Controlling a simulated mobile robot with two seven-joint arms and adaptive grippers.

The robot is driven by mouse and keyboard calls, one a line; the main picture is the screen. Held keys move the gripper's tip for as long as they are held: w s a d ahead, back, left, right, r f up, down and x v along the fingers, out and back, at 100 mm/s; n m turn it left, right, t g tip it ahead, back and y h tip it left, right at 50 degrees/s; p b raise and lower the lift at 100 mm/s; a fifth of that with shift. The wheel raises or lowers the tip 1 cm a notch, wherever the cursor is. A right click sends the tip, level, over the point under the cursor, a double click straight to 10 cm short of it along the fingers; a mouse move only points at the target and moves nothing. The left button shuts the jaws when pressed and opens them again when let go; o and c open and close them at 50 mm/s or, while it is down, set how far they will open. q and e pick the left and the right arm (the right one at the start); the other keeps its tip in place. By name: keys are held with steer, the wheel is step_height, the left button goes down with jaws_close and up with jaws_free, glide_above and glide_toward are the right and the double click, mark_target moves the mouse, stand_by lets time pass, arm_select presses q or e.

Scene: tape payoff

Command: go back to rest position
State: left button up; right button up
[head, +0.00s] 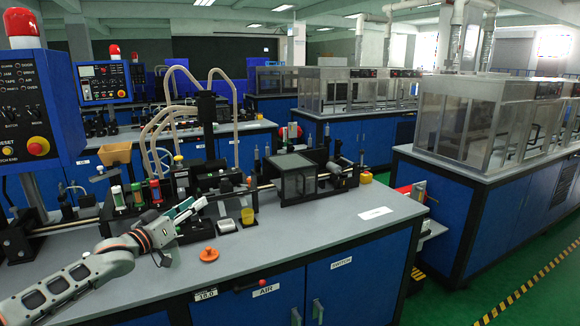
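My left arm comes in from the lower left over the grey bench top (300,233). My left gripper (178,216) is at the front left of the bench machine, near the dark blocks of its front row. Pale and teal parts show at its end, but I cannot tell whether they are fingers or something held, nor whether it is open or shut. My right arm and gripper are not in view.
The bench's front right is mostly clear, with a white label (376,213).

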arm_select(q)
steer(key=d+h, duration=0.2)
steer(key=d, duration=0.7)
steer(key=s+a+f+m+g+y, duration=0.1)
steer(key=s+f+g+y, duration=0.1)
steer(key=s+f, duration=0.85)
steer(key=s+f+m+g+y, duration=0.1)
steer(key=s+f, duration=0.6)
steer(key=f, duration=0.7)
steer(key=s+a+f+m+g+y, duration=0.15)
steer(key=s+a+f, duration=0.3)
steer(key=s, duration=0.55)
steer(key=s+a+f+m+g+y, duration=0.1)
steer(key=s+a+f+m+y, duration=0.15)
steer(key=s+f, duration=0.55)
steer(key=s+a+f+m+g+y, duration=0.1)
steer(key=s+a+f+g, duration=0.3)
steer(key=s, duration=0.9)
steer(key=d+r+n+t, duration=0.1)
steer(key=d+n, duration=0.1)
steer(key=d, duration=0.3)
steer(key=w+d+r+n+t, duration=0.1)
steer(key=d+n+t, duration=0.1)
steer(key=d, duration=0.4)
steer(key=shift+w+d+n, duration=0.15)
steer(key=shift+d+n, duration=0.15)
steer(key=shift+n, duration=0.2)
